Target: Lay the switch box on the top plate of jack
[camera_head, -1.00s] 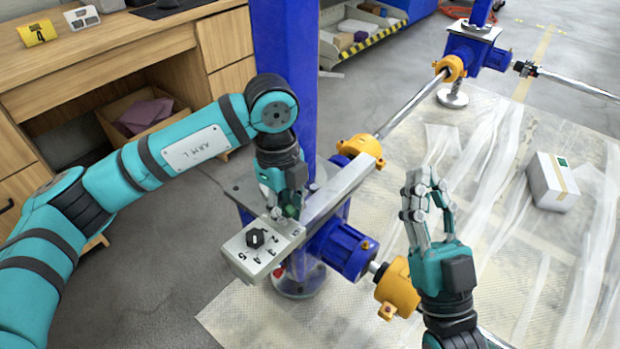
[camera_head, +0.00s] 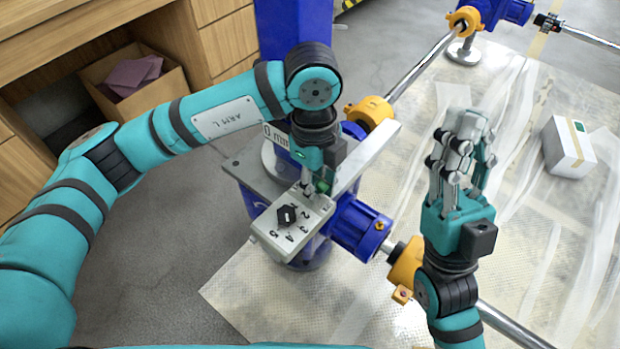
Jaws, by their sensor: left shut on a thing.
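The switch box (camera_head: 271,236), light grey with a black knob and printed numbers, is at the near edge of the jack's grey top plate (camera_head: 243,163). It covers part of that edge; I cannot tell whether it touches the plate. The plate sits on the blue jack (camera_head: 362,230). My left gripper (camera_head: 318,188) is shut on the far end of the switch box, from above; its fingertips are partly hidden. My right gripper (camera_head: 468,150) is open and empty, fingers up, to the right of the jack.
A grey bar (camera_head: 366,158) runs along the plate's right side, close to the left gripper. Orange couplings (camera_head: 372,110) and shafts lead from the jack. A white carton (camera_head: 567,148) lies on the sheeted floor at right. A wooden desk (camera_head: 80,40) stands upper left.

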